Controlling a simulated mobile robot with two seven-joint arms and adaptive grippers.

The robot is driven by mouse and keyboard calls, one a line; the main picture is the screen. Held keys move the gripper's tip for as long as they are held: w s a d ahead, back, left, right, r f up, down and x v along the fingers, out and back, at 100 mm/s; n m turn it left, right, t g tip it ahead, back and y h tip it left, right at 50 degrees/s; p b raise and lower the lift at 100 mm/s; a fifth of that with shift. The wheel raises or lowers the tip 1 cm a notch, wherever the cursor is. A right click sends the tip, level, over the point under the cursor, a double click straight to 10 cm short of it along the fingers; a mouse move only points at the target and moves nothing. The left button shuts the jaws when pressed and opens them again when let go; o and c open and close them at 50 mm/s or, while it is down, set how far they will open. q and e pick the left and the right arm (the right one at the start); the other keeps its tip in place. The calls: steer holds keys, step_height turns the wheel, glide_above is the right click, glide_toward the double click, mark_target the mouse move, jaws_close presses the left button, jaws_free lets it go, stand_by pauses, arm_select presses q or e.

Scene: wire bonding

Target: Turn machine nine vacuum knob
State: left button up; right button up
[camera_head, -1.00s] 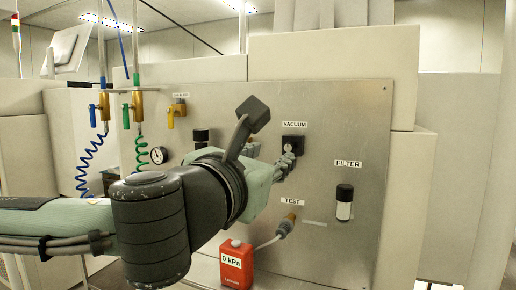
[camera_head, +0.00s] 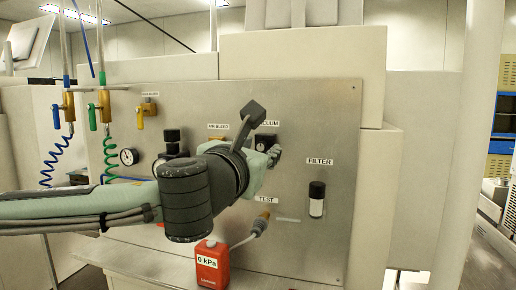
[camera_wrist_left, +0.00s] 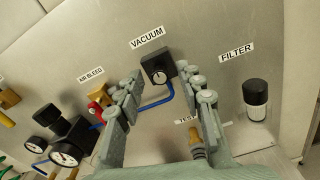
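The vacuum knob is a round dial on a square black block under the VACUUM label. In the left wrist view the vacuum knob (camera_wrist_left: 158,74) lies just beyond and between the tips of my left gripper (camera_wrist_left: 161,76). The fingers are spread, with no visible contact. In the head view the left gripper (camera_head: 273,154) is at the lower right of the knob block (camera_head: 264,142), partly covering it. My right gripper is not in view.
A black-and-white filter (camera_head: 316,199) is to the right on the metal panel (camera_head: 325,120). A brass test fitting (camera_head: 260,224) and a red 0 kPa gauge (camera_head: 212,265) are below. Air bleed parts (camera_wrist_left: 98,107) and a dial gauge (camera_wrist_left: 66,153) are left of the fingers.

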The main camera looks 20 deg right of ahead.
arm_select(q)
steer(key=c, duration=0.7)
jaws_close()
